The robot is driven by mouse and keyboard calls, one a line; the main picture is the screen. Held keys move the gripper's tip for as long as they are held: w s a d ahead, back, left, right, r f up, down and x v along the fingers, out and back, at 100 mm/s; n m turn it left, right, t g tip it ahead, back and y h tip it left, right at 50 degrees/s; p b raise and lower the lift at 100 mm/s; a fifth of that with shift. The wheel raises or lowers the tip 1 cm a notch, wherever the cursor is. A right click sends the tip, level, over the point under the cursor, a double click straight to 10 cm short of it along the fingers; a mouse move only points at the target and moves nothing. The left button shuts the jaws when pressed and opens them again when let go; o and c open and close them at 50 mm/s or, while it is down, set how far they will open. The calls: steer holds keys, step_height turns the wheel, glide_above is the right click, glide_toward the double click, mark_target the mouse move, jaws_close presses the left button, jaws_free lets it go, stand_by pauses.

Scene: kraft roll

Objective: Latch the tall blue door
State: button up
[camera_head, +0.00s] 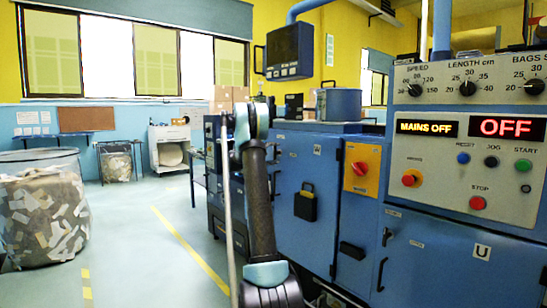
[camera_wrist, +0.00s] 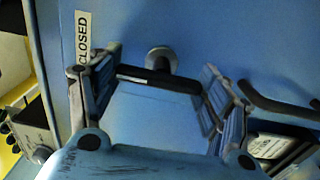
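A blue panel (camera_wrist: 140,20), likely the tall blue door, fills most of the wrist view. It bears a white "CLOSED" label (camera_wrist: 83,45), a round grey knob (camera_wrist: 161,58) and a dark bar (camera_wrist: 158,80) at the knob. My gripper (camera_wrist: 160,75) faces it with its fingers spread, one on each side of the bar. I cannot tell whether either finger touches it. In the head view my arm rises in front of the blue machine, and my fingers cannot be made out. A thin pale upright strip (camera_head: 229,220) stands left of my arm; I cannot tell whether it is the door's edge.
A dark curved handle (camera_wrist: 280,108) is on the right of the wrist view. Blue machine cabinets (camera_head: 305,165) and a control panel (camera_head: 470,150) reading OFF stand right of my arm. A clear bin of paper scraps (camera_head: 42,210) stands left. Open floor (camera_head: 150,245) lies between.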

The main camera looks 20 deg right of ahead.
steer(key=shift+o, duration=1.4)
steer(key=shift+w+f, duration=0.1)
steer(key=shift+f, duration=0.05)
steer(key=v, duration=1.2)
